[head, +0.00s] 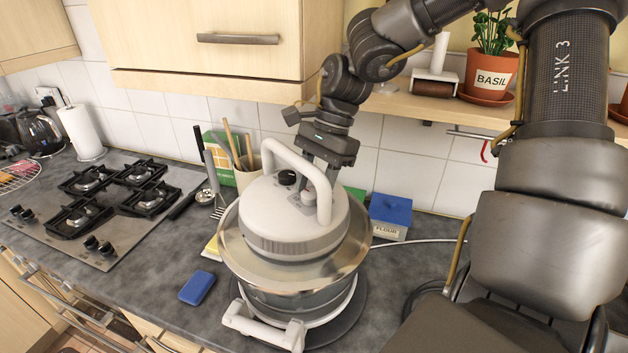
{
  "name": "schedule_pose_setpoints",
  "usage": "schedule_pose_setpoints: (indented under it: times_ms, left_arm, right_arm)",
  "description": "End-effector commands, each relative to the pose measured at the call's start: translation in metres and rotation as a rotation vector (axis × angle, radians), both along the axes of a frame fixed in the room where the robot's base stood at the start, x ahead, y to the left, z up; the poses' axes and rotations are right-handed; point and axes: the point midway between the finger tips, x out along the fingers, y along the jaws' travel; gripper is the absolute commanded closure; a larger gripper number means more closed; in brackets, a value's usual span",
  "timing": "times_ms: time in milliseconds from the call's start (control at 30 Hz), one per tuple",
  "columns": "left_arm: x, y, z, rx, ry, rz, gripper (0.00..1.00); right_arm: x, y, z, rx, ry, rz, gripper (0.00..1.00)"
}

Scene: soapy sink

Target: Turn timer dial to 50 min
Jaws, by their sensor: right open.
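A large white and steel appliance (270,237) with a domed white lid stands on the counter in the middle of the head view. A white loop handle (323,200) arches over the lid. A black round knob (287,177) and a paler grey knob (308,196) with a reddish spot sit on the lid under the handle. I cannot tell which is the timer dial, and no markings are readable. My right gripper (320,170) reaches down behind the handle, open, close to the knobs; its fingertips are partly hidden. My left gripper is out of view.
A wooden utensil pot (246,177) stands behind the appliance, and a blue flour box (390,216) to its right. A blue sponge (197,287) lies on the counter at front left. A gas hob (100,205) is further left. A shelf with a basil pot (490,72) is above.

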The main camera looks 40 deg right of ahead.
Motion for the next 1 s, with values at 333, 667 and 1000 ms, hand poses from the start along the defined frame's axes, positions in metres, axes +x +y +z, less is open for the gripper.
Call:
schedule_pose_setpoints:
  times_ms: [333, 667, 1000]
  left_arm:
    - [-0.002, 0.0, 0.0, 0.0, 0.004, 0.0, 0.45]
    - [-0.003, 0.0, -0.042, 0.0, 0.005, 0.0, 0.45]
    - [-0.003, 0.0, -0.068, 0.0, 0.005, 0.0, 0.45]
  right_arm:
    - [0.0, 0.0, 0.0, 0.0, 0.0, 0.0, 0.87]
    - [-0.001, 0.001, -0.008, 0.002, -0.007, -0.173, 0.89]
    - [-0.004, 0.001, -0.001, 0.0, 0.0, -0.406, 0.89]
